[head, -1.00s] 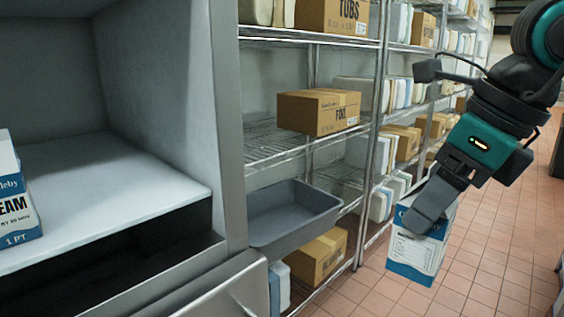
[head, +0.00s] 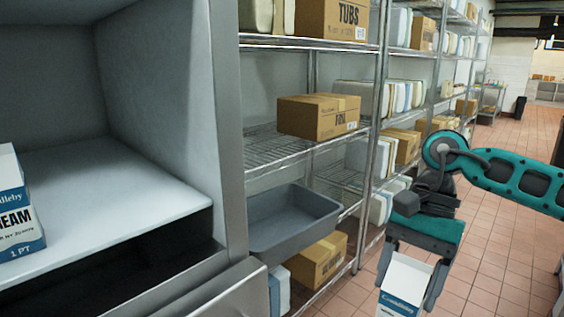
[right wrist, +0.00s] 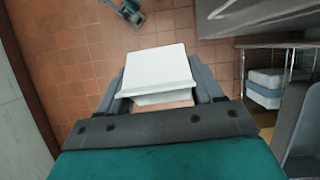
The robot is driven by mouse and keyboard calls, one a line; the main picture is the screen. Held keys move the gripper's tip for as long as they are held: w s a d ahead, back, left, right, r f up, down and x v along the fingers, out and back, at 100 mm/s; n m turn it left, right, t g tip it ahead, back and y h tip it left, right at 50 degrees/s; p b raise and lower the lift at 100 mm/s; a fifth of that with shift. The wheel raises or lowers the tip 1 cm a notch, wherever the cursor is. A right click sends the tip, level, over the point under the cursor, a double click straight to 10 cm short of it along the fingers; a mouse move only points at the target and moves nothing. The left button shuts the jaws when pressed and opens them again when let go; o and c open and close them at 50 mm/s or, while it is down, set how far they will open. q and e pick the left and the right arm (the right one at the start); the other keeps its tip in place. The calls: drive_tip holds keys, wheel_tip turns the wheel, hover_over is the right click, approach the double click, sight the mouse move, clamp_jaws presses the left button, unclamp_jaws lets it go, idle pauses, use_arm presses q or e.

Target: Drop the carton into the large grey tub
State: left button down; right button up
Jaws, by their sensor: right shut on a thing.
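My right gripper (head: 410,272) is shut on a white and blue carton (head: 405,285), which hangs above the tiled floor to the right of the shelves. In the right wrist view, the carton's white top (right wrist: 158,70) sits between the two fingers (right wrist: 160,95). The large grey tub (head: 290,235) rests on a low wire shelf, left of the carton and apart from it. Its inside looks empty from here. A grey edge at the right of the right wrist view may be the tub. My left gripper is not in view.
Two stacked cartons (head: 14,225) stand in the open cabinet (head: 110,190) at left. The cabinet's metal door (head: 225,293) is near the tub. Cardboard boxes sit above (head: 318,116) and below (head: 318,260) the tub. A metal shelf post (head: 374,150) stands between tub and gripper. The aisle floor is clear.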

drive_tip(key=f+n+h, duration=0.1)
drive_tip(key=f+n, duration=0.1)
drive_tip(key=s+f+n+h, duration=0.1)
drive_tip(key=f+n, duration=0.2)
drive_tip(key=f+n+g+h, duration=0.1)
drive_tip(key=f+n, duration=0.1)
drive_tip(key=n, duration=0.1)
drive_tip(key=shift+s+d+f+p, duration=0.15)
drive_tip(key=shift+d+f+p, duration=0.05)
drive_tip(key=shift+d+p, duration=0.2)
